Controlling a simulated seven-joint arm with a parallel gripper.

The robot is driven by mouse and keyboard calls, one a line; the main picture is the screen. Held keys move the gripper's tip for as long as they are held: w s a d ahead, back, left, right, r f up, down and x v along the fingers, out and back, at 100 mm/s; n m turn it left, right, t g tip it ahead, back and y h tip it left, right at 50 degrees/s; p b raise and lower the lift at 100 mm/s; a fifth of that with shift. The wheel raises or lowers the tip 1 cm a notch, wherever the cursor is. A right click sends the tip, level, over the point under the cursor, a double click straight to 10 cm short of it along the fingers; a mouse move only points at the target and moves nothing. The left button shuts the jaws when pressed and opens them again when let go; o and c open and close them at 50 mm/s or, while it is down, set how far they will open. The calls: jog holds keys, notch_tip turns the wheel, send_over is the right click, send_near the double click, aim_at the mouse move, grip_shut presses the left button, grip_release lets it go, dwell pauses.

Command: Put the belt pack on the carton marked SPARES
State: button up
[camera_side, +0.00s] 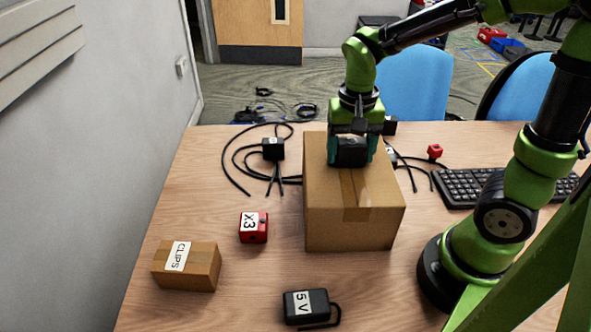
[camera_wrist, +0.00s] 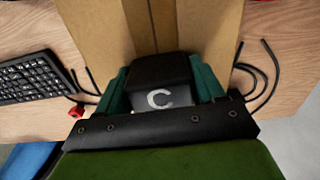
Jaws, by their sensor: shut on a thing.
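My gripper (camera_side: 352,150) is shut on a black block (camera_side: 351,154), taken to be the belt pack. In the wrist view, the block (camera_wrist: 160,72) sits between the green fingers (camera_wrist: 160,88) and shows a white letter C. The block is over the rear part of the top of a large brown carton (camera_side: 345,229). I cannot tell whether it touches the carton top. The carton also shows in the wrist view (camera_wrist: 92,28). No SPARES marking shows on the faces I see.
A small carton marked CLIPS (camera_side: 203,272), a red X3 block (camera_side: 262,230) and a black 5 V adapter (camera_side: 305,308) lie in front. A black box (camera_side: 273,149) with cables is left of the large carton. A red cube (camera_side: 435,151) and keyboard (camera_side: 470,188) are right.

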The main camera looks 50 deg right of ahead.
aim_at(354, 142)
jog(key=o, duration=1.1)
jog(key=shift+o, duration=0.2)
jog(key=shift+r, duration=0.1)
notch_tip(354, 142, up, 12)
jog(key=shift+f, duration=0.1)
jog(key=shift+s, duration=0.25)
jog(key=shift+s+a+f+n+t+y, duration=0.4)
jog(key=shift+s+n+t, duration=0.4)
jog(key=shift+t, duration=0.45)
jog(key=shift+s+a+f+n+t+y, duration=0.25)
jog(key=shift+s+a+n+t, duration=0.25)
jog(key=shift+s+n+t, duration=0.5)
jog(key=shift+s+a+f+n+t+y, duration=0.4)
jog(key=shift+n+t, duration=0.3)
jog(key=shift+t, duration=0.75)
jog(key=shift+r, duration=0.1)
